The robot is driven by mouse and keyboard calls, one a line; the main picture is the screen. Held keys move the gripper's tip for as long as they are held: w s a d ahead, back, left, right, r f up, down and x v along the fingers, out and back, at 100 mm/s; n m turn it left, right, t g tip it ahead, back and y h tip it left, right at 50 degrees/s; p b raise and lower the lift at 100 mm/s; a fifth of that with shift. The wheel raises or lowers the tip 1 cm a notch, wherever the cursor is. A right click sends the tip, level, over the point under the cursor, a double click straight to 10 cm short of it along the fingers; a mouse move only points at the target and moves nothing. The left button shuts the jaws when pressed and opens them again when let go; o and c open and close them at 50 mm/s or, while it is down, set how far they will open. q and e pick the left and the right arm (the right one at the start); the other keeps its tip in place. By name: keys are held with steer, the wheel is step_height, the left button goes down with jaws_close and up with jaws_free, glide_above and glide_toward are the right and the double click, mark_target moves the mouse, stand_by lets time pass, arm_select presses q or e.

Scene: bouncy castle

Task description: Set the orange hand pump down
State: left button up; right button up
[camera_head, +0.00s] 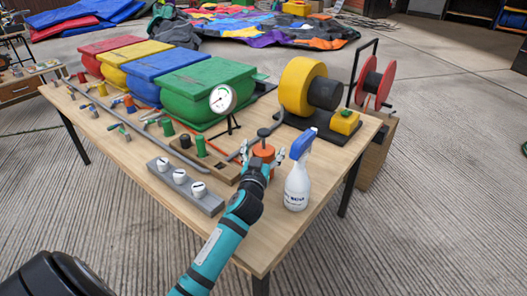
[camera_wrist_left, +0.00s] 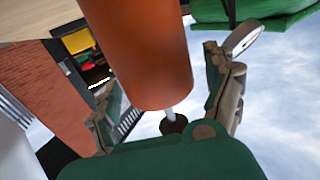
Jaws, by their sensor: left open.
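The orange hand pump (camera_head: 264,151) stands upright on the wooden table, with a dark knob on top, near the front right part. My left gripper (camera_head: 262,158) is at the pump, with one finger on each side of it. In the left wrist view the pump's orange body (camera_wrist_left: 150,55) fills the space between the spread fingers (camera_wrist_left: 168,95). Gaps show between the body and both fingers, so the gripper is open around it. My right gripper is not in view.
A spray bottle (camera_head: 298,178) stands close to the right of my left gripper. A grey block with white knobs (camera_head: 184,188) lies to the left. A pressure gauge (camera_head: 222,99) and yellow blower (camera_head: 302,86) stand behind. Bare tabletop (camera_head: 255,240) lies in front.

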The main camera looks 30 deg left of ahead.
arm_select(q)
steer(key=shift+r, duration=0.25)
steer(key=v, duration=1.2)
steer(key=shift+p, duration=0.4)
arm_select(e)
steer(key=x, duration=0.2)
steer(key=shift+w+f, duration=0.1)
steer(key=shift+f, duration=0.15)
arm_select(q)
steer(key=shift+f, duration=0.1)
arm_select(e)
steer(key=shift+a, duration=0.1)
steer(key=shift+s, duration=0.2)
